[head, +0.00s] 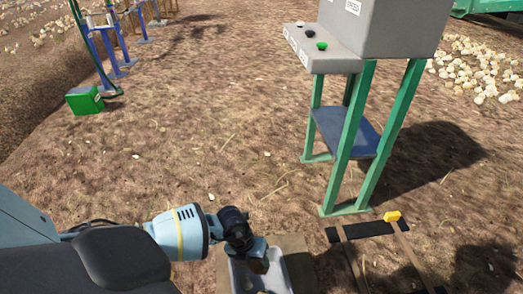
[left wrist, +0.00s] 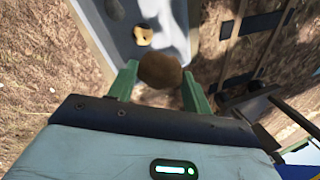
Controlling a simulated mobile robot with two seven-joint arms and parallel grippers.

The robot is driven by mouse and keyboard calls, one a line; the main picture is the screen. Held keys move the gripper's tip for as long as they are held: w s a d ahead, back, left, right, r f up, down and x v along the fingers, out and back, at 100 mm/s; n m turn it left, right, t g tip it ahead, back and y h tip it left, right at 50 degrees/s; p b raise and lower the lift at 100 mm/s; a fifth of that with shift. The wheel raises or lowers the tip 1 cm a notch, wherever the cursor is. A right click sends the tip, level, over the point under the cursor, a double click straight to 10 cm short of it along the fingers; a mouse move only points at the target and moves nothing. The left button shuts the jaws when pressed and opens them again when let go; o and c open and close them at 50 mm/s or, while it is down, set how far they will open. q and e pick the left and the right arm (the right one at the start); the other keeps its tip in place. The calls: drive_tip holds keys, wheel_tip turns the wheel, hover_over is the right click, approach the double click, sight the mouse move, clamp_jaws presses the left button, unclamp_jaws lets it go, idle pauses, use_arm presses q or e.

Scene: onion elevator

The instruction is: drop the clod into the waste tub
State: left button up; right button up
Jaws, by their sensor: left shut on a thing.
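My left gripper (left wrist: 160,76) is shut on a round brown clod (left wrist: 158,70), held between its two green fingers in the left wrist view. In the head view my left gripper (head: 256,262) is at the bottom centre, over a grey tray-like container (head: 283,270) with a pale inside. The container (left wrist: 178,22) also shows beyond the clod in the left wrist view, with a small tan lump (left wrist: 143,35) in it. I cannot tell whether this container is the waste tub. The clod is not clear in the head view. My right gripper is out of view.
A grey control box (head: 325,58) with green and black buttons stands on green legs at right. A green box (head: 85,100) lies far left. The soil between is mostly clear.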

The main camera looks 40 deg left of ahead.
use_arm(q)
drive_tip(key=shift+s+a+f+n, duration=0.1)
drive_tip(key=shift+a+f+n, duration=0.25)
drive_tip(key=shift+f, duration=0.15)
drive_tip(key=shift+s+a+f+n, duration=0.1)
drive_tip(key=shift+a+f+n, duration=0.2)
drive_tip(key=shift+f, duration=0.2)
drive_tip(key=shift+a, duration=0.1)
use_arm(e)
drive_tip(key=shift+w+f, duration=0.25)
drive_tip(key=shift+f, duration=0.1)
